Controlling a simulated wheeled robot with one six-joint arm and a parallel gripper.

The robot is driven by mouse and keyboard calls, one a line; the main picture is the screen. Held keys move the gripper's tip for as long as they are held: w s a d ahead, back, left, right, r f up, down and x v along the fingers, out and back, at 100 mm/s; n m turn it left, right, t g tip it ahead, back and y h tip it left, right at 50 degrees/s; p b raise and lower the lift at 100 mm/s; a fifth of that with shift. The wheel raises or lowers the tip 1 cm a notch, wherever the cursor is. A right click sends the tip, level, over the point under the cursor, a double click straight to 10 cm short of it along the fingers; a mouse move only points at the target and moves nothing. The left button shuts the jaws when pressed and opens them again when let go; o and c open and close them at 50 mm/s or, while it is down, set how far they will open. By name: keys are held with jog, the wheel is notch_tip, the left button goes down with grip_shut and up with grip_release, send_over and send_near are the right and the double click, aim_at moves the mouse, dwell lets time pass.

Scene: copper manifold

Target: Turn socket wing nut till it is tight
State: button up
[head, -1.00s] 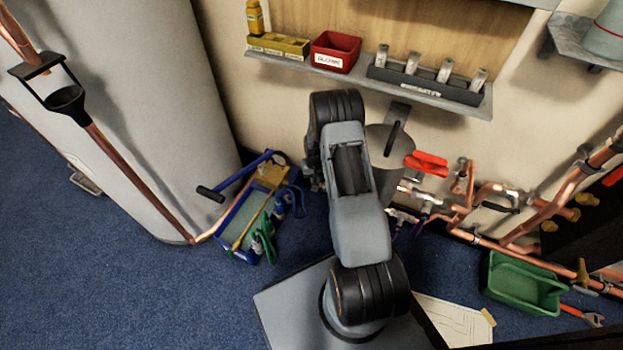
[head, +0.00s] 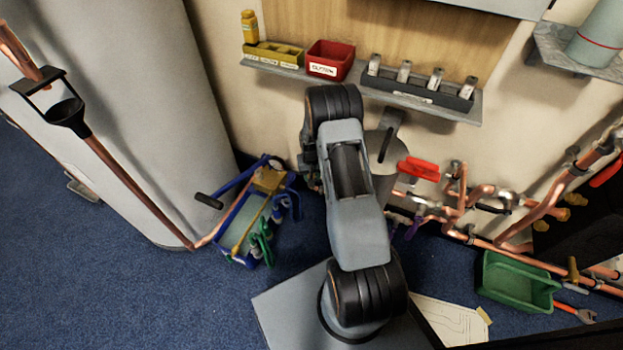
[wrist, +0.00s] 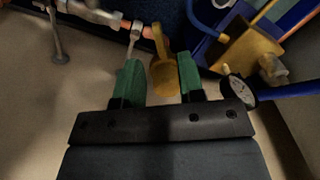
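In the wrist view a yellow, brass-coloured piece (wrist: 163,75) with a rounded end points toward me from the copper pipe. It looks like the wing nut, though its wings are not clear. My gripper (wrist: 160,68) has its two green-padded fingers apart, one on each side of this piece. Gaps show between the piece and both fingers, so nothing looks clamped. In the head view my arm covers the gripper and the nut. Copper pipework (head: 455,200) with valves runs along the wall to the right of my arm.
A red-handled valve (head: 418,168) stands right of my arm. A blue caddy with tools (head: 232,225) is on the floor at left, near a large grey cylinder (head: 140,110). A shelf (head: 290,73) with bins is above. A green tray (head: 515,285) lies at right.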

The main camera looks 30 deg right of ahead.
notch_tip(320, 180, up, 9)
jog(key=p, duration=0.2)
dwell(0.6)
jog(key=s+a+r+n+t+p, duration=0.15)
jog(key=r+p, duration=0.35)
jog(key=r, duration=0.5)
jog(key=s+a+r+p, duration=0.1)
jog(key=a+r+p, duration=0.25)
jog(key=r, duration=0.65)
jog(key=s+a+r+p, duration=0.1)
jog(key=a+r+p, duration=0.1)
jog(key=r+p, duration=0.55)
jog(key=s+a+r+p, duration=0.2)
jog(key=s+r+p, duration=0.3)
jog(key=r, duration=0.5)
jog(key=s+a+r+n+t+p, duration=0.1)
jog(key=s+a+r+p, duration=0.2)
jog(key=r, duration=0.7)
jog(key=s+a+r+n+t+p, duration=0.1)
jog(key=s+a+r+p, duration=0.1)
jog(key=s+r+p, duration=0.5)
notch_tip(320, 180, up, 3)
jog(key=s, duration=0.2)
jog(key=shift+s+a, duration=0.2)
jog(key=shift+s, duration=0.15)
